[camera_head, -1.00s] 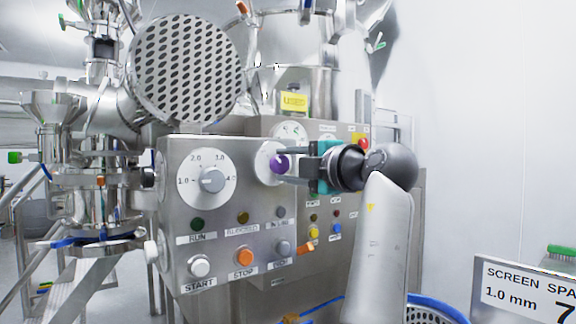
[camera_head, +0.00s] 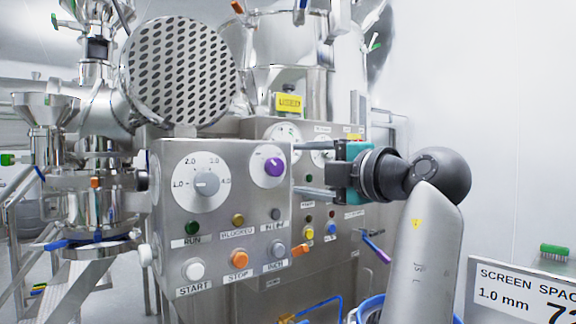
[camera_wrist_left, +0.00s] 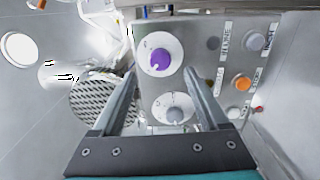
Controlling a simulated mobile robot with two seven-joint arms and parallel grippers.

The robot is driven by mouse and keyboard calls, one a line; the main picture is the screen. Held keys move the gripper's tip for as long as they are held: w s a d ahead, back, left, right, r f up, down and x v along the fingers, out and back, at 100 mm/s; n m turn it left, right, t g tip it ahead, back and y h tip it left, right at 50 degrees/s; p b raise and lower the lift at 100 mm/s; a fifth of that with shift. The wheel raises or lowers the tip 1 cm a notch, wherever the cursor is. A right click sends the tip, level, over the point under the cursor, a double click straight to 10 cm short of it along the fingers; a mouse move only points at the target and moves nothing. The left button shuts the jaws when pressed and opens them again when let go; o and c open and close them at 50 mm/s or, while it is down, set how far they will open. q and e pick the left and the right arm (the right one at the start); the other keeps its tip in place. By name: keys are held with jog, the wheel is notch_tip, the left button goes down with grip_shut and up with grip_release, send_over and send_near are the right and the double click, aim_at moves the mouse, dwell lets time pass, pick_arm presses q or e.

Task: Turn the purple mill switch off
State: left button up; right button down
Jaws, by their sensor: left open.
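The purple mill switch (camera_head: 274,167) is a knob on a round white dial (camera_head: 259,178) at the upper right of the steel control panel's front. It also shows in the left wrist view (camera_wrist_left: 160,60), with a small pale mark on its edge; its exact setting is too small to read. My left gripper (camera_head: 297,168) is open and empty, just right of the switch in the head view and apart from it. In the left wrist view the switch lies between and beyond the two fingers (camera_wrist_left: 160,72). My right gripper is not in view.
A grey knob on a numbered dial (camera_head: 206,184) sits left of the switch. Below are lamps and the START (camera_head: 194,269), STOP (camera_head: 239,260) and INCH (camera_head: 278,249) buttons. A second panel (camera_head: 348,238) stands behind my arm. A sign (camera_head: 520,290) stands at lower right.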

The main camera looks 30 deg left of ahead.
pick_arm(q)
jog(key=v, duration=0.8)
jog(key=shift+d+p, duration=0.3)
jog(key=shift+p, duration=0.1)
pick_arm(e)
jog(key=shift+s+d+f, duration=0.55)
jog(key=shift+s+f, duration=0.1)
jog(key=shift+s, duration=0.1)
